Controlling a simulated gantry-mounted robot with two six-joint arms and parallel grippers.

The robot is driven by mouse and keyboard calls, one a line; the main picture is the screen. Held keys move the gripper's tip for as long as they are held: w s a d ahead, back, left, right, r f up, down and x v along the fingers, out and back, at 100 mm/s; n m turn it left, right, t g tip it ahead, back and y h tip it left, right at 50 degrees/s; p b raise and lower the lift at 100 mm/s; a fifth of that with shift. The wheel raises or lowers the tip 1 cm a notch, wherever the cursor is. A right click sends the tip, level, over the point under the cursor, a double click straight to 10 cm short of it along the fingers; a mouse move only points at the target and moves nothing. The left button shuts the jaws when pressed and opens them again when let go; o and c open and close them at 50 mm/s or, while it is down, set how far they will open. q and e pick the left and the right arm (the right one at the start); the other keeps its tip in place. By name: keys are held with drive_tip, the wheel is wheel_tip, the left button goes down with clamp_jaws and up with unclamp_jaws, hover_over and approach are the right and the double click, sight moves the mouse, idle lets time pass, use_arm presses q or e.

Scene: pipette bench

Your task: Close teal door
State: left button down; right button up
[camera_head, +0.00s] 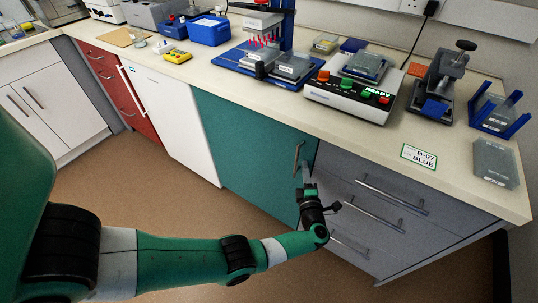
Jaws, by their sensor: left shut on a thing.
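The teal door (240,140) is the front of a bench cupboard in the middle of the head view, between a white panel and grey drawers. It stands upright and looks nearly in line with the fronts beside it; I cannot tell whether a small gap is left at its right edge. Its metal handle (296,158) is upright near that right edge. My left gripper (304,177) is at the handle's lower part and shut on it, hiding that part and some of the door's edge. My right gripper is not in view.
Grey drawers (362,199) with bar handles are just right of my left gripper. The benchtop (355,133) above holds a control box (352,99), a blue pipette stand (262,75) and a clamp press (440,85). The brown floor (150,190) before the door is clear except for my arm.

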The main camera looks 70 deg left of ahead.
use_arm(q)
drive_tip(key=p+v, duration=0.2)
drive_tip(key=v, duration=0.9)
drive_tip(key=shift+d+f+p, duration=0.15)
drive_tip(key=shift+d+p, duration=0.15)
drive_tip(key=shift+d, duration=0.05)
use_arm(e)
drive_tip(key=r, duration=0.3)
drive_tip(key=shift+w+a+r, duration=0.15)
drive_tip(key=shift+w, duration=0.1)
use_arm(q)
drive_tip(key=shift+s+a, duration=0.1)
